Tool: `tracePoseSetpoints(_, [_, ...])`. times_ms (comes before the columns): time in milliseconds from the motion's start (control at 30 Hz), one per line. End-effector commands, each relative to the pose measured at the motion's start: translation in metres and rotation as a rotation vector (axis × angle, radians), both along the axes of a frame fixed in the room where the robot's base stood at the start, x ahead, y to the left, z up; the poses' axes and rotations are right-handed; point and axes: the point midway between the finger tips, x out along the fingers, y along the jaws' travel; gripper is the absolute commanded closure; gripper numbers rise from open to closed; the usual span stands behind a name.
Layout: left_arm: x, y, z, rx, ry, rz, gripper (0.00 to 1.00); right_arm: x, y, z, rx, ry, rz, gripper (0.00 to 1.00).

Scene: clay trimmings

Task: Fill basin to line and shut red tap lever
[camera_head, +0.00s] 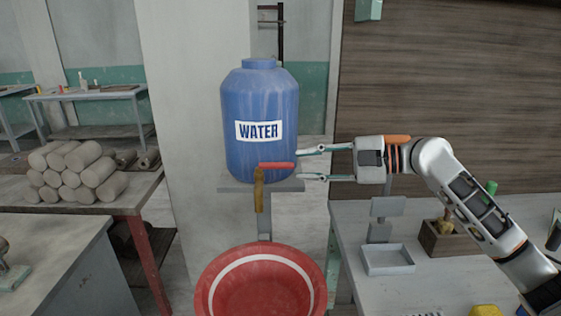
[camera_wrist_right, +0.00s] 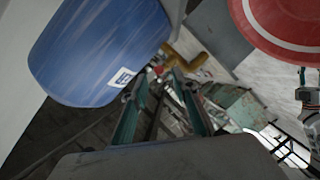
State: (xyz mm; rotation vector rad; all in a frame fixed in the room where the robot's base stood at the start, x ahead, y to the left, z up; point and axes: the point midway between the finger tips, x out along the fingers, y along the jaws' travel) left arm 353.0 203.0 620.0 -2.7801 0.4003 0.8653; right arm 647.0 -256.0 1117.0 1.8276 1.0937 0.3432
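The blue water barrel (camera_head: 262,105) stands on a small shelf, and its label reads WATER. A brass tap (camera_head: 259,190) hangs at its front, with the red lever (camera_head: 278,166) lying level and pointing right. The tap also shows in the right wrist view (camera_wrist_right: 188,56). The red basin (camera_head: 222,284) with a white line around its inside is below the tap. I make out no water stream or water level. My right gripper (camera_head: 300,164) is open, its fingertips above and below the height of the lever's free end; I cannot tell if they touch it.
A worktable at right holds a pale square tray (camera_head: 388,260) and a wooden box (camera_head: 446,239). Clay rolls (camera_head: 78,170) are stacked on a table at left. A grey table (camera_head: 60,262) fills the lower left. The air between barrel and basin is clear.

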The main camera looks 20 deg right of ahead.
Motion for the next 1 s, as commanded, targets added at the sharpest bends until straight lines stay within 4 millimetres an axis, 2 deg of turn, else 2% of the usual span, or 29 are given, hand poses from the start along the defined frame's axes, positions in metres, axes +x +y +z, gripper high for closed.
tracePoseSetpoints(200, [-0.003, -0.001, 0.003, -0.003, 0.005, 0.0, 0.63, 0.019, 0.029, -0.004, 0.003, -0.002, 0.002, 0.72])
tracePoseSetpoints(400, [-0.001, -0.001, 0.007, -0.004, 0.002, 0.001, 0.63, 0.032, 0.047, -0.01, 0.002, -0.001, 0.001, 0.72])
tracePoseSetpoints(767, [0.003, -0.001, 0.011, -0.005, -0.007, 0.001, 0.63, 0.036, 0.052, -0.013, -0.001, -0.001, 0.0, 0.72])
tracePoseSetpoints(800, [0.003, -0.001, 0.011, -0.005, -0.007, 0.001, 0.63, 0.036, 0.052, -0.013, -0.001, -0.001, 0.0, 0.74])
tracePoseSetpoints(900, [0.003, -0.001, 0.012, -0.005, -0.008, 0.001, 0.63, 0.036, 0.052, -0.013, -0.001, -0.001, 0.0, 1.0])
tracePoseSetpoints(1000, [0.003, -0.001, 0.012, -0.004, -0.009, 0.001, 0.63, 0.036, 0.052, -0.013, -0.001, -0.001, 0.0, 1.0])
